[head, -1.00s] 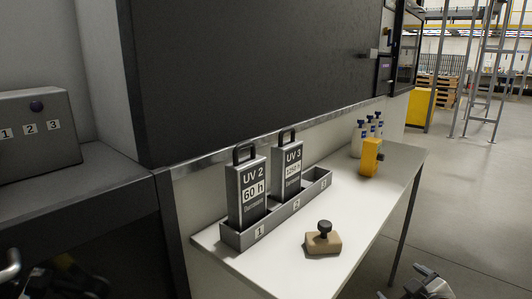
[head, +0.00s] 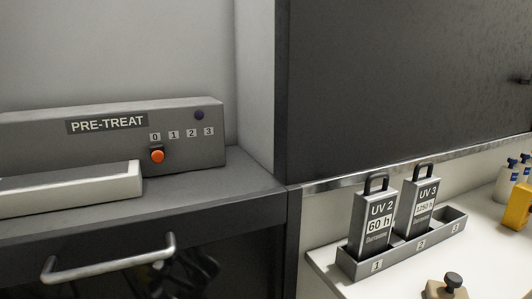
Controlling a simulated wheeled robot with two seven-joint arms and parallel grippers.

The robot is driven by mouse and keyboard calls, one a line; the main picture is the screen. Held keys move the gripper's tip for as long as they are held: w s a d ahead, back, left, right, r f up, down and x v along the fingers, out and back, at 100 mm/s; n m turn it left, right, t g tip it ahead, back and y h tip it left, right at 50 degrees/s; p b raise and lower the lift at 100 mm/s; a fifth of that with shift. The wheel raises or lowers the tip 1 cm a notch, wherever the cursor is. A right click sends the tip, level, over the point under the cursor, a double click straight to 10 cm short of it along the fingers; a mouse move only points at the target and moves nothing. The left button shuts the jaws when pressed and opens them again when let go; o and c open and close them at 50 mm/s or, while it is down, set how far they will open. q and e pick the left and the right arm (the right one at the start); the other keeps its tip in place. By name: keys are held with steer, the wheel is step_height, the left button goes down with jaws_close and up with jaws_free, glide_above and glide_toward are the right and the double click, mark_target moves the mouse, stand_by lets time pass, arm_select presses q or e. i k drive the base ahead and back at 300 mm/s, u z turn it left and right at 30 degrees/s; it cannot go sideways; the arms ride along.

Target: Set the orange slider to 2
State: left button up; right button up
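The orange slider (head: 157,156) is a round orange knob on the front of the grey PRE-TREAT box (head: 60,150) at the left. It sits under the label 0, at the left end of the row of labels 0, 1, 2, 3. The label 2 (head: 191,133) is to the right of the knob. A dark round button or lamp (head: 199,115) is above the labels.
A light tray (head: 80,187) stands before the box on the grey counter. A metal handle (head: 110,262) juts out below. At right, a white table (head: 325,262) bears a rack (head: 400,257) with UV 2 and UV 3 cartridges and a brown block (head: 446,289).

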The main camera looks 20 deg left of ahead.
mark_target(157, 151)
steer(key=u, duration=1.55)
